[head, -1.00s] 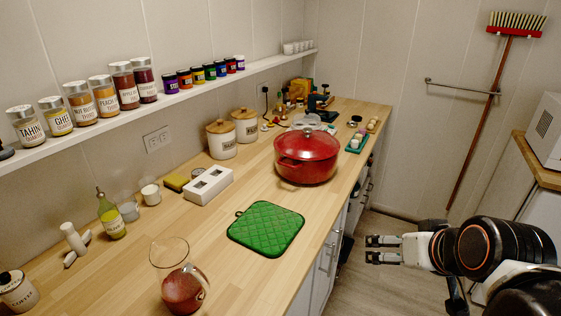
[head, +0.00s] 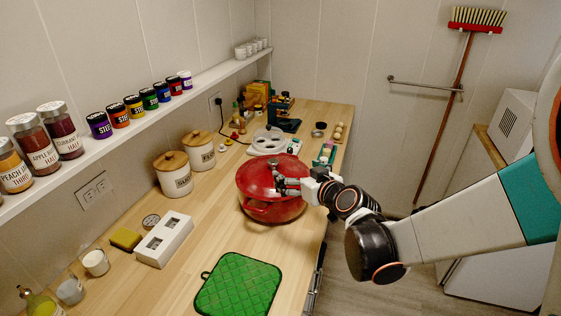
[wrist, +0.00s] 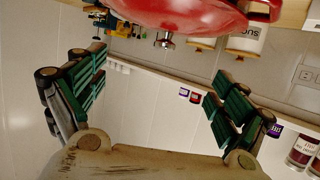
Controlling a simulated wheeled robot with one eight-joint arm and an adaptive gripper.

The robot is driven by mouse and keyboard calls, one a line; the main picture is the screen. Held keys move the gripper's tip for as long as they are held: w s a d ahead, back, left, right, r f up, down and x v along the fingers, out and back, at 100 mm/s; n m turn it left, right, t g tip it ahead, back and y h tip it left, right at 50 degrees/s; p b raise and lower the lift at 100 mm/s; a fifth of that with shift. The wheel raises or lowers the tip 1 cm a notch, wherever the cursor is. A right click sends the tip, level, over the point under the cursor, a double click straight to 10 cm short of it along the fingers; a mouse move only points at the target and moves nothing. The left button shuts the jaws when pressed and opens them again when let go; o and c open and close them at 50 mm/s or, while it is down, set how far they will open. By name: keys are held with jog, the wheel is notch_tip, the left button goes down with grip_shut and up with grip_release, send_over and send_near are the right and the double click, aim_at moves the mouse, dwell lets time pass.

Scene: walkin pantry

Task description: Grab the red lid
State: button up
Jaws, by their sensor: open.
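The red lid (head: 258,172) is domed and sits on the red pot (head: 270,212), which stands on the wooden counter. My gripper (head: 280,184) is at the lid's right side in the head view, and its fingers hide part of the lid. In the wrist view the red lid (wrist: 185,12) is at the top edge, with its silver knob (wrist: 165,42) pointing down in the picture. My open gripper (wrist: 153,98) shows there with its green-padded fingers wide apart and nothing between them. The knob is above the gap between the fingertips in that picture.
A green quilted pad (head: 238,286) lies in front of the pot. A white box (head: 164,239) and wooden-lidded canisters (head: 173,174) stand to the left.

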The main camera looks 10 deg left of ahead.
aim_at(274, 162)
jog(key=b+x, duration=0.1)
jog(key=x, duration=0.7)
jog(key=shift+w+a+f+b, duration=0.15)
jog(key=shift+a+b, duration=0.2)
jog(key=shift+a, duration=0.2)
jog(key=shift+b+x, duration=0.85)
jog(key=shift+x, duration=1.85)
jog(key=shift+a+r, duration=0.15)
jog(key=shift+r, duration=0.1)
jog(key=shift+s, duration=0.25)
grip_shut()
